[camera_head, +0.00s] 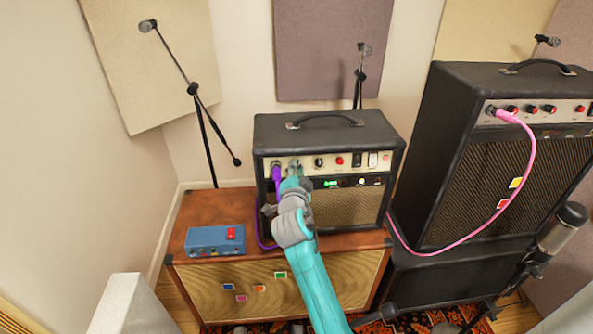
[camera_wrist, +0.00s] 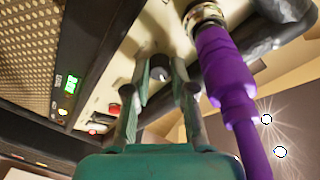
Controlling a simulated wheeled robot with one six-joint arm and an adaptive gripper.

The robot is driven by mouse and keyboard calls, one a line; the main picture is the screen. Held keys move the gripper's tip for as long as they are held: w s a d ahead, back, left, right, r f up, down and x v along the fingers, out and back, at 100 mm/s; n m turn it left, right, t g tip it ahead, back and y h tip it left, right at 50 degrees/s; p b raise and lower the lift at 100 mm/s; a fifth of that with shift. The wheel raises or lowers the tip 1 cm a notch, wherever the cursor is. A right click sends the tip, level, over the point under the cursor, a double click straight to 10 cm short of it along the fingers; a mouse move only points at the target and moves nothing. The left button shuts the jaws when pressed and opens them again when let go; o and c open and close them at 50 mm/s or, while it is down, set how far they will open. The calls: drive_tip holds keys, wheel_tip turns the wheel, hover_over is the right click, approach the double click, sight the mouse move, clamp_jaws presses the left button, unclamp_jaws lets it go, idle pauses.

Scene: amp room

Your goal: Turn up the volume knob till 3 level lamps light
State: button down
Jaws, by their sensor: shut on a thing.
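The small black amp (camera_head: 330,135) stands on a wooden cabinet in the head view, with a cream control panel. My gripper (camera_head: 294,168) reaches the left part of this panel, beside a purple cable plug. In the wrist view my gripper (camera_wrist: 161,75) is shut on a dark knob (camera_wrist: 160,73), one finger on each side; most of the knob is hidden. Green level lamps (camera_head: 330,183) glow on the strip under the panel. They also show in the wrist view (camera_wrist: 71,84); I cannot surely count those lit.
The purple cable (camera_wrist: 225,85) runs close beside my gripper. A black knob (camera_head: 319,162) and a red one (camera_head: 339,160) sit to the right. A blue box (camera_head: 215,240) lies on the cabinet (camera_head: 205,208). A larger amp (camera_head: 470,150) with a pink cable stands at right.

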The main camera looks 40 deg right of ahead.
drive_tip(key=c, duration=1)
unclamp_jaws()
drive_tip(key=shift+v, duration=3.95)
